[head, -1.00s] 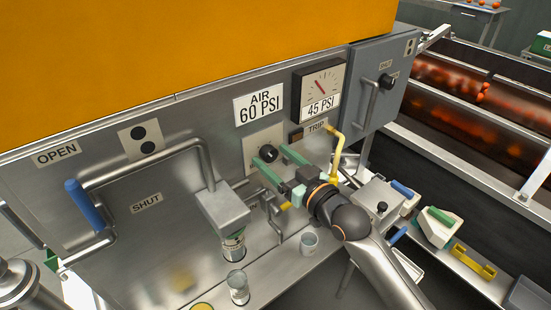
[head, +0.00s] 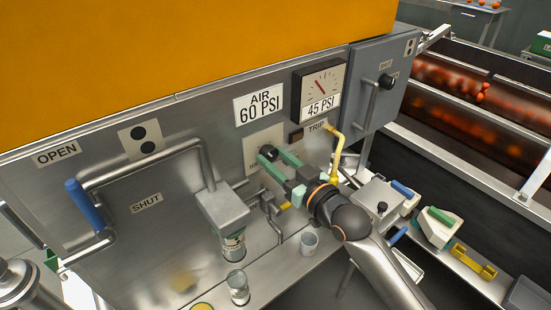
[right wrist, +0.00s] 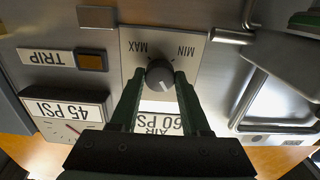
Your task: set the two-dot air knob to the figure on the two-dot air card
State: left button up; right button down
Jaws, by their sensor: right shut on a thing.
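The dark air knob (head: 267,151) sits on a pale plate on the machine's steel front, under a card (head: 258,104) reading AIR 60 PSI. In the right wrist view, upside down, the knob (right wrist: 160,73) lies between MAX and MIN marks; its exact setting is unclear. My right gripper (head: 272,155) is shut on the knob, one green finger on each side. A square gauge (head: 321,82) with a red needle stands above a 45 PSI card (head: 320,107). A two-dot plate (head: 146,138) is on the panel at left. My left gripper is not in view.
A TRIP label (head: 316,126) and a yellow bent lever (head: 336,150) are right of the knob. A steel pipe and spout box (head: 222,208) stand left of it. A grey box (head: 385,75) with its own knob is further right. Cups stand below.

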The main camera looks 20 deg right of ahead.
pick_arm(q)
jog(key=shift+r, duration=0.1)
pick_arm(e)
jog(key=shift+r+m+p, duration=0.15)
jog(key=shift+m+p, duration=0.45)
jog(key=shift+p, duration=0.25)
jog(key=shift+m+p, duration=0.6)
jog(key=shift+p, duration=0.2)
jog(key=shift+m+p, duration=0.65)
jog(key=shift+m, duration=0.05)
jog(key=shift+m+p, duration=0.5)
jog(key=shift+m, duration=0.2)
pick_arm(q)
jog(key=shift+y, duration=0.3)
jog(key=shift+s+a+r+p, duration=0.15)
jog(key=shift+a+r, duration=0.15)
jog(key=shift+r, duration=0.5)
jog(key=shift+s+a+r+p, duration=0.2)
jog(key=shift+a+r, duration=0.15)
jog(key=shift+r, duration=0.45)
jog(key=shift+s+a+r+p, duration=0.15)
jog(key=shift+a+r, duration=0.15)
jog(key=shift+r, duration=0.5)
pick_arm(e)
jog(key=shift+m, duration=0.8)
jog(key=shift+c, duration=1.9)
grip_release()
